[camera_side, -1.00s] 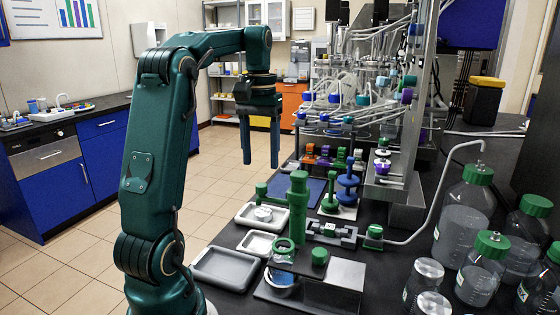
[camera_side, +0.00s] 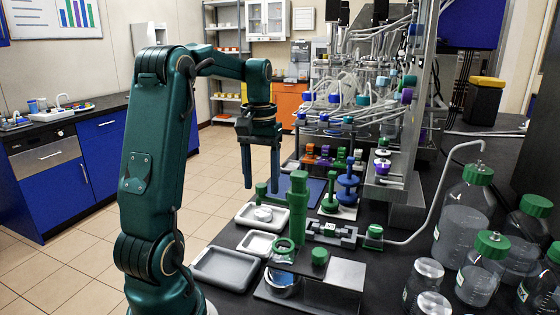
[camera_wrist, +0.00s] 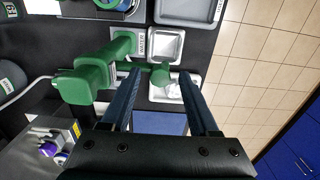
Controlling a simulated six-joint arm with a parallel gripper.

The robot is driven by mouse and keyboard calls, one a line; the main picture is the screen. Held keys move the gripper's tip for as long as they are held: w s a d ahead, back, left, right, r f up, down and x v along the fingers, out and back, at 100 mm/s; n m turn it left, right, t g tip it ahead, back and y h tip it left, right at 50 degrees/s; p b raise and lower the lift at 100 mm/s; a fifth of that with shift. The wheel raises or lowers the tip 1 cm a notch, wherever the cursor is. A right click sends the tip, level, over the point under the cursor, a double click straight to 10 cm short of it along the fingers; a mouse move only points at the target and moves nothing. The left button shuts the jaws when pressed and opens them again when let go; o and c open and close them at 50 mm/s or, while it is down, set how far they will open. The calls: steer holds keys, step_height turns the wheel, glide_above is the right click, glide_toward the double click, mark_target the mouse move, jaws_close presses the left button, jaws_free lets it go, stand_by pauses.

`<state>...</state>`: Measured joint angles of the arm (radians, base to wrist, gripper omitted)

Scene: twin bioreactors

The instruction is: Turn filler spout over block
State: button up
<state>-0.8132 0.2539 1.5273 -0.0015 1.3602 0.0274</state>
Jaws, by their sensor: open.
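The green filler (camera_side: 298,215) is an upright post on the black bench, with a spout (camera_side: 263,193) reaching out to the left. In the wrist view the spout end (camera_wrist: 160,74) shows between my fingertips, and the thick green body (camera_wrist: 85,82) is left of them. My gripper (camera_side: 261,187) points down, open, with a finger on either side of the spout end; I cannot tell whether they touch it. A grey metal block (camera_side: 345,272) stands in front of the post, and a smaller grey metal fitting (camera_side: 330,233) is beside it. I cannot tell which is the task's block.
White trays (camera_side: 257,243) and a grey tray (camera_side: 226,268) lie left of the post. A blue mat (camera_side: 313,188) and a blue stand (camera_side: 347,185) are behind. Green-capped bottles (camera_side: 463,215) and a bent tube (camera_side: 447,180) stand right. Open floor is left of the bench.

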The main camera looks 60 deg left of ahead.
jaws_close()
stand_by(1.3)
